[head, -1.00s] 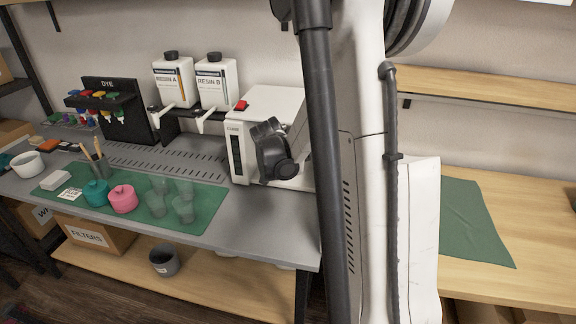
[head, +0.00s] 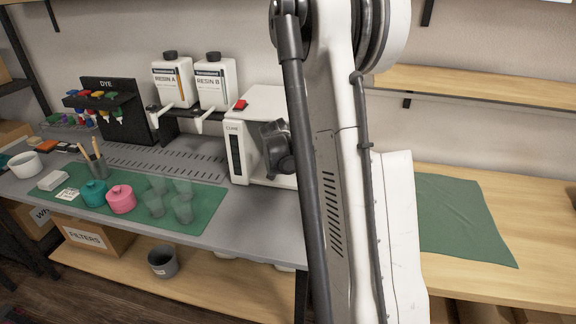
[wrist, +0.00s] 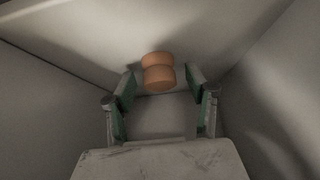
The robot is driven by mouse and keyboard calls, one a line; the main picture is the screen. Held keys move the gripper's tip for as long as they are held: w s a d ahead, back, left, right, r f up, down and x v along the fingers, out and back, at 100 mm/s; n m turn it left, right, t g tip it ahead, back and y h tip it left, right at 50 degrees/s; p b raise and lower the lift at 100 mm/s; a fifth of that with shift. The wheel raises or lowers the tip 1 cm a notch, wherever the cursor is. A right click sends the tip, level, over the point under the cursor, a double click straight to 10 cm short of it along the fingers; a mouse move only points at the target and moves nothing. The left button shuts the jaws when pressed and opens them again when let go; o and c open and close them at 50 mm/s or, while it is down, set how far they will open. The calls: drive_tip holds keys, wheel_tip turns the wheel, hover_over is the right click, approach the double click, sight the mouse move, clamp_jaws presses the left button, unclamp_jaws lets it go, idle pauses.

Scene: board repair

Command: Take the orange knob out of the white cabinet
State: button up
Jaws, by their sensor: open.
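The white cabinet (head: 262,108), labelled CURE with a red button on top, stands on the grey bench in the head view. Its right part and opening are hidden behind my arm. In the wrist view I see pale inner walls (wrist: 55,110) around my gripper. The orange knob (wrist: 158,73), a rounded two-part piece, sits at the back. My gripper (wrist: 162,88) is open, with its green-padded fingers apart and pointing at the knob. The knob appears at or just beyond the fingertips, between them in the picture. I cannot tell whether they touch it.
Resin bottles (head: 172,82) stand left of the cabinet, beside a dye rack (head: 108,97). A green mat (head: 212,205) holds clear cups, a pink pot (head: 121,198) and a teal pot (head: 94,193). The wooden table (head: 540,220) at right has free room.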

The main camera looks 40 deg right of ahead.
drive_tip(key=c, duration=1.1)
